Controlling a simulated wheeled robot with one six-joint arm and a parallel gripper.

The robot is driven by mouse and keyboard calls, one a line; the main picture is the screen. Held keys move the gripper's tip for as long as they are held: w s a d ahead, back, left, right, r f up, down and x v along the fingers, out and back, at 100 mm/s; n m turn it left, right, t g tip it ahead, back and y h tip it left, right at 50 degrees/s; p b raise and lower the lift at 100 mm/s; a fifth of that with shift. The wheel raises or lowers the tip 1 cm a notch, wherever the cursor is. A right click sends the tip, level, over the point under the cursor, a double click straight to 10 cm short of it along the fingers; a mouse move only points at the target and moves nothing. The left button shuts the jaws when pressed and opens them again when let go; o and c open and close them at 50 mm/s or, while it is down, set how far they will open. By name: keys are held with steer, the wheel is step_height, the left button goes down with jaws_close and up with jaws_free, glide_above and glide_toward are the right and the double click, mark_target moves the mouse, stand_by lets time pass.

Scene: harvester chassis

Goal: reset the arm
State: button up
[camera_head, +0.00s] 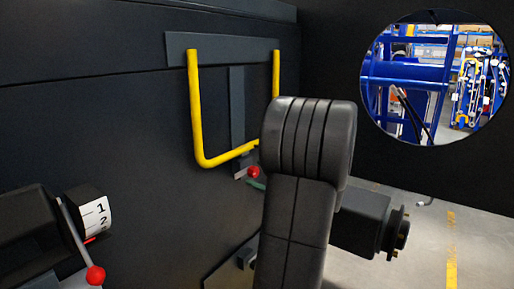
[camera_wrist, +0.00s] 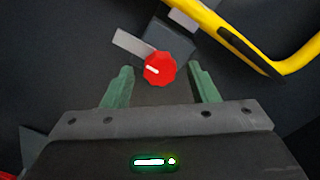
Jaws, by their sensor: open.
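My gripper (camera_wrist: 161,70) is open in the wrist view, its two green fingers spread apart. A red knob (camera_wrist: 159,68) with a white mark shows between the fingertips, with a gap on each side. I cannot tell how far in front of the fingers it lies. In the head view the red knob (camera_head: 253,172) sits below a dark upright bar on the wall, just left of my arm. Only a bit of green finger (camera_head: 257,184) shows there, just below the knob; my arm hides the rest of the gripper.
A yellow bar handle (camera_head: 196,110) is fixed to the dark wall (camera_head: 110,130) around the knob's upper side. A lever with a red ball (camera_head: 95,275) and a numbered dial (camera_head: 96,216) stand at the lower left. Open floor (camera_head: 420,245) lies right, below a round opening.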

steer(key=m+p, duration=0.2)
steer(key=p, duration=0.2)
steer(key=shift+r+m, duration=0.2)
steer(key=shift+m, duration=0.2)
steer(key=shift+f+m+p, duration=0.15)
steer(key=shift+m+p, duration=0.25)
steer(key=shift+m, duration=0.1)
steer(key=shift+f, duration=0.1)
